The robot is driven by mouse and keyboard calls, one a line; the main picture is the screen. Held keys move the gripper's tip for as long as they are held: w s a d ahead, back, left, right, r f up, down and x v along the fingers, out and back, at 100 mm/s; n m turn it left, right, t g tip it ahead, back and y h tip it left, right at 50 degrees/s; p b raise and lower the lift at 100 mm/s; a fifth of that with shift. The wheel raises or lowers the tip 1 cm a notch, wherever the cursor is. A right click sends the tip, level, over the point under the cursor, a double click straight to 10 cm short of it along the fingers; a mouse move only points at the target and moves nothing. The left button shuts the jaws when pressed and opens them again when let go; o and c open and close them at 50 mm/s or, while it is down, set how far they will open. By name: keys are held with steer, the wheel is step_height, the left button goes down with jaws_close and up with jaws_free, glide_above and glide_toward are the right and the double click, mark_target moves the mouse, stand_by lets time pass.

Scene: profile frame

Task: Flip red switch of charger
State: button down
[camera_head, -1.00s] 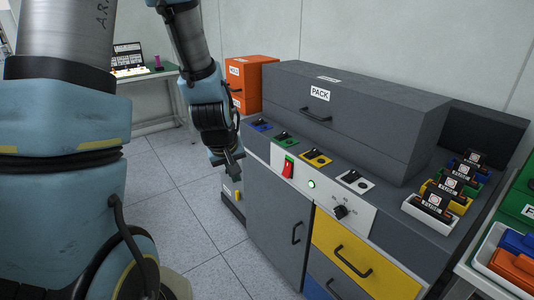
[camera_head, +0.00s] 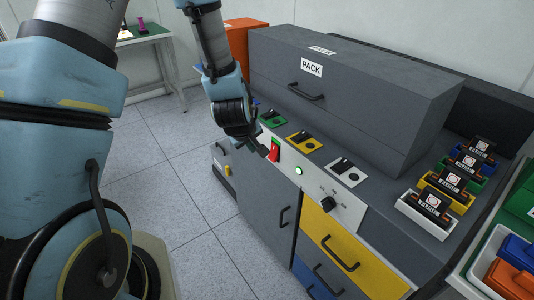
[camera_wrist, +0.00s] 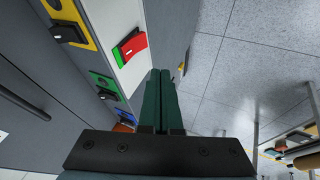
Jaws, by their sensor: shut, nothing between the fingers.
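The charger is a grey cabinet with a white front panel (camera_head: 312,190). The red switch (camera_head: 275,150) sits at the left end of that panel, beside a lit green lamp (camera_head: 299,170) and a black knob (camera_head: 327,203). My gripper (camera_head: 264,153) is just left of the red switch in the head view, close to it; whether it touches cannot be told. In the wrist view the red switch (camera_wrist: 131,46), in a green-edged housing, lies up and left of the fingertips (camera_wrist: 164,72), with a visible gap in the picture. The dark green fingers are shut together and hold nothing.
Coloured sockets line the cabinet top, including a yellow one (camera_head: 305,142) and a white one (camera_head: 345,172). A PACK box (camera_head: 350,85) rises behind. Below are a grey door (camera_head: 268,200) and a yellow drawer (camera_head: 345,250). Floor left of the cabinet is clear.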

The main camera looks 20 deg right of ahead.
steer(key=p, duration=0.3)
glide_toward(271, 156)
step_height(271, 156, down, 4)
steer(key=w+a, duration=0.2)
steer(key=shift+w+d+f+p, duration=0.2)
steer(key=shift+d+f+p, duration=0.15)
steer(key=shift+d, duration=0.5)
steer(key=shift+w+d+f+p, duration=0.25)
steer(key=shift+d+f, duration=0.15)
steer(key=shift+d, duration=0.45)
steer(key=shift+f, duration=0.1)
steer(key=shift+d+h+b, duration=0.3)
steer(key=shift+h+b, duration=0.1)
steer(key=shift+b, duration=0.85)
